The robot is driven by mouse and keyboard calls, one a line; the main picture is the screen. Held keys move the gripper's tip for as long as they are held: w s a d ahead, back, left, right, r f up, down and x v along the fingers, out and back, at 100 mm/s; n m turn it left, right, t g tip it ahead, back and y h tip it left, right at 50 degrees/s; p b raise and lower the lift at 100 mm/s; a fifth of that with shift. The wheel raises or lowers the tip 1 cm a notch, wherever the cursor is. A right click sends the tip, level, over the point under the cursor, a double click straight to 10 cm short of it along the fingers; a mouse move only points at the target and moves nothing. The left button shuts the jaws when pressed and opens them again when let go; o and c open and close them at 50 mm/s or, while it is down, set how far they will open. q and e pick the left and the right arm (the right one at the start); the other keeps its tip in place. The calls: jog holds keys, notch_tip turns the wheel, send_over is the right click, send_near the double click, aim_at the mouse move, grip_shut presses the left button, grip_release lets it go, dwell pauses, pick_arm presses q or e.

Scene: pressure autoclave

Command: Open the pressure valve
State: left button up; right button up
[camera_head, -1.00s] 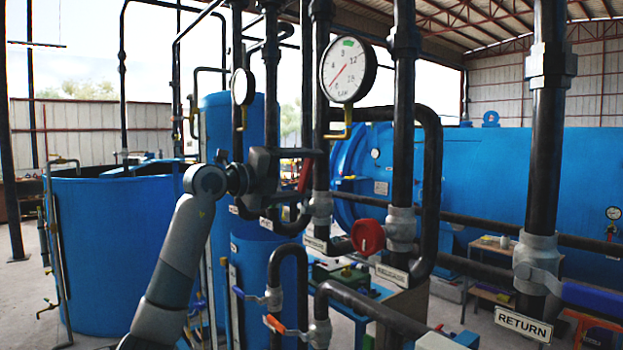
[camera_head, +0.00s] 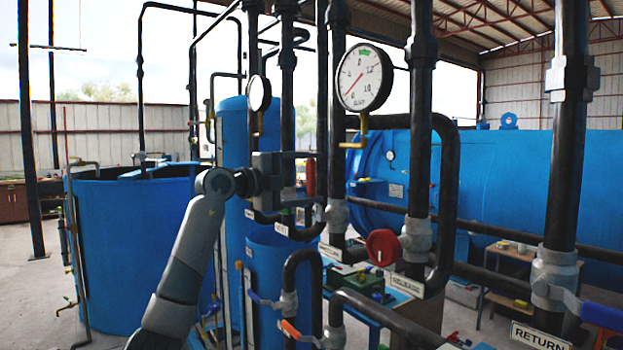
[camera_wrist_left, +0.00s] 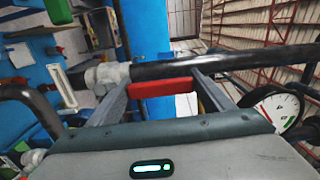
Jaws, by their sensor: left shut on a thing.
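A red lever handle (camera_head: 310,176) stands about upright beside the black vertical pipes in the head view. It also shows in the left wrist view as a red bar (camera_wrist_left: 163,87) lying between the two fingers, in front of a black pipe and its grey fitting. My left gripper (camera_head: 300,174) is shut on this red handle, coming from the left. The label near the handle's pipe is too small to read. A round red knob (camera_head: 383,247) sits lower right, above a label that reads RELEASE. My right gripper is not in view.
A large pressure gauge (camera_head: 364,78) and a smaller one (camera_head: 259,93) hang among the pipes close to my left gripper. Valves with a blue handle (camera_head: 262,299) and an orange handle (camera_head: 297,332) sit below. A blue tank (camera_head: 130,250) stands left, a RETURN pipe (camera_head: 565,150) right.

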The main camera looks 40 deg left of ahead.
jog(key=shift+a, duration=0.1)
pick_arm(q)
jog(key=o, duration=1.2)
jog(key=shift+a, duration=0.1)
jog(key=shift+s, duration=0.1)
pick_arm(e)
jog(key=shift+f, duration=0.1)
pick_arm(q)
jog(key=shift+s+a+f+b, duration=0.15)
jog(key=shift+s+a+b, duration=0.05)
jog(key=shift+s+b, duration=0.35)
pick_arm(e)
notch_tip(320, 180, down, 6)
jog(key=b, duration=0.6)
pick_arm(q)
jog(key=v, duration=1.6)
jog(key=shift+a, duration=0.1)
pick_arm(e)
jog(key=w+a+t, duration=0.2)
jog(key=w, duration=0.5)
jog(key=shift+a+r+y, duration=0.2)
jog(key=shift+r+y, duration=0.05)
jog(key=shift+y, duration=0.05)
